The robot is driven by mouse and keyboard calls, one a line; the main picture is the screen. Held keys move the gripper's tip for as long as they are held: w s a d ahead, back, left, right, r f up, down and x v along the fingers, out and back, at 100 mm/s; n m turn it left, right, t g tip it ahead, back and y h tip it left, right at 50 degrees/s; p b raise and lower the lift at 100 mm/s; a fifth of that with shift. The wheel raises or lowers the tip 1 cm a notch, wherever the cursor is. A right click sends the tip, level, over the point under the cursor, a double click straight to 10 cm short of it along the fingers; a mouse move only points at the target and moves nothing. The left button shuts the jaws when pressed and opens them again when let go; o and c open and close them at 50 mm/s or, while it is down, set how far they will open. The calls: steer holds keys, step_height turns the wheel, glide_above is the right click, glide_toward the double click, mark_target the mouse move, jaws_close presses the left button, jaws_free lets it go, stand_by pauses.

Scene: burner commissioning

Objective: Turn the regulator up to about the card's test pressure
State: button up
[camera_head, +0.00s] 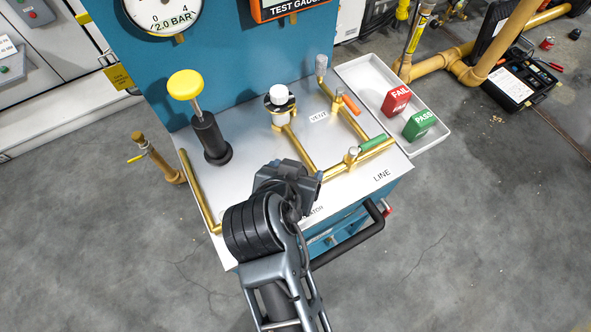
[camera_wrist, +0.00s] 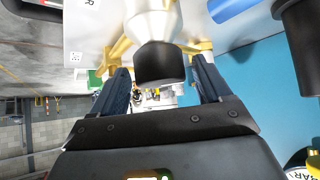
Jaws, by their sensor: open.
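In the head view my gripper (camera_head: 290,178) is over the front middle of the steel bench top (camera_head: 237,180), beside a label partly reading "...LATOR". The regulator under it is hidden there by my gripper. In the wrist view a pale tapered body with a black knob (camera_wrist: 160,63) stands between my two open fingers (camera_wrist: 162,88). There is a visible gap on each side of the knob; I cannot tell whether it is at fingertip depth. The dial gauge (camera_head: 162,12) on the blue panel is cut off at the top; "2.0 BAR" shows, its needle is not clear.
A yellow-topped black plunger (camera_head: 210,137) stands left. A white-capped fitting (camera_head: 279,98) stands behind my gripper. Brass pipes carry an orange handle (camera_head: 351,105) and a green handle (camera_head: 373,143). A white tray (camera_head: 369,72) holds red FAIL (camera_head: 396,99) and green PASS (camera_head: 419,124) blocks.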

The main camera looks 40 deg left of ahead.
steer(key=shift+s, duration=0.1)
steer(key=v, duration=0.7)
steer(key=shift+r+b, duration=0.3)
steer(key=shift+b, duration=0.1)
steer(key=shift+s+d, duration=0.1)
steer(key=shift+s, duration=0.05)
steer(key=s+d+f+m+t, duration=0.1)
steer(key=s+d+f, duration=0.15)
steer(key=d, duration=0.75)
steer(key=s+d+f+m+t, duration=0.15)
steer(key=s+d, duration=0.25)
steer(key=d, duration=0.6)
steer(key=s+d+r+m+t+h, duration=0.1)
steer(key=s+d+r+t, duration=0.1)
steer(key=s+d+r, duration=0.3)
steer(key=s+d+r+m+t+h, duration=0.1)
steer(key=s+d+r, duration=0.4)
steer(key=d, duration=0.7)
steer(key=shift+s+r+t+h, duration=0.35)
steer(key=shift+t+h, duration=0.1)
steer(key=shift+h, duration=0.25)
steer(key=shift+d+f, duration=0.1)
stand_by(1.8)
